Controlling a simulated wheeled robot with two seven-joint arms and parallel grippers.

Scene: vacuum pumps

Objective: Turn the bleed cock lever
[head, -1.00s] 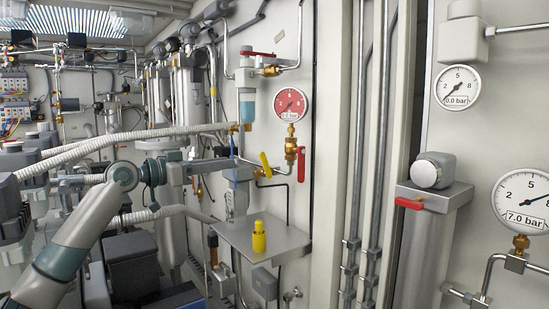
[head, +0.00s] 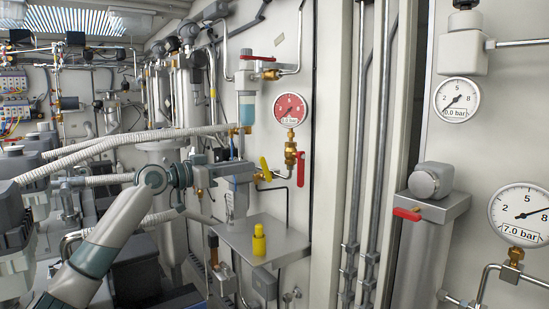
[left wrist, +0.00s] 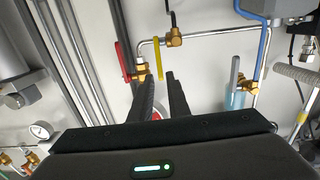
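A yellow lever (head: 265,169) sits on brass fittings at the wall beside a longer red lever (head: 301,170) hanging below the red gauge; no label shows which is the bleed cock. In the left wrist view the yellow lever (left wrist: 157,60) stands just beyond my fingertips, with the red lever (left wrist: 123,62) to its left. My left gripper (left wrist: 162,78) is open and empty, its two dark fingers apart and pointing toward the yellow lever without visible contact. In the head view my left gripper (head: 238,176) is just left of the yellow lever. My right gripper is not in view.
The red gauge (head: 291,109) and the blue-bowled filter (head: 247,108) are close by on the wall. A grey shelf (head: 285,238) below holds a yellow fitting (head: 259,240). Hoses (head: 110,147) run across the left. A grey-handled valve (left wrist: 235,72) stands right of my fingers.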

